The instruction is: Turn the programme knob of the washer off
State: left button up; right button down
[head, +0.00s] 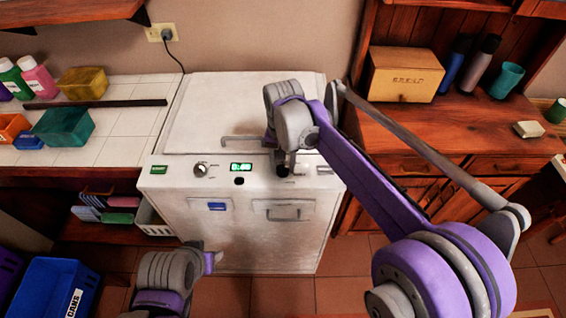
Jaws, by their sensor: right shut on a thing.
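The white washer (255,225) stands against the back wall, its lid down and its control panel along the front top edge. A round pale knob (200,169) shows uncovered at the left of the panel, beside a lit green display (241,169). My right gripper (284,168) points down at the panel, right of the display. It is shut on a panel knob that it mostly hides; I cannot read that knob's setting. My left gripper (213,262) is low in front of the washer, apart from it; its fingers are not clear.
A tiled counter (120,150) with bottles and bins is on the left. A wooden cabinet (460,140) with a box (404,74) stands close on the right. A blue crate (50,288) is on the floor at lower left. A lid handle (240,141) lies behind the panel.

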jog(key=n, duration=0.4)
jog(key=shift+n, duration=0.4)
jog(key=n, duration=1)
jog(key=shift+n, duration=0.4)
jog(key=n, duration=0.4)
jog(key=shift+n, duration=0.3)
jog(key=shift+c, duration=1.8)
grip_release()
